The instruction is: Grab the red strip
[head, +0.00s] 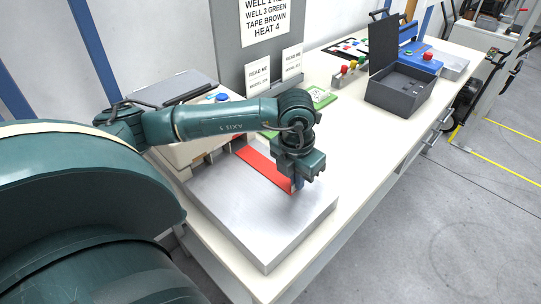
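The red strip (264,172) lies on the silver metal plate (250,232) and runs from the upper left toward the lower right. My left gripper (297,186) points down at the strip's near right end. The wrist hides much of the fingers, so I cannot tell whether they are open or shut on the strip. My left forearm crosses above the plate from the left. My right gripper does not show.
A beige machine (205,145) with a blue button stands behind the plate. A sign board (262,25) stands at the back. An open grey box (400,88) and a blue device (420,60) are farther right on the white table (350,150).

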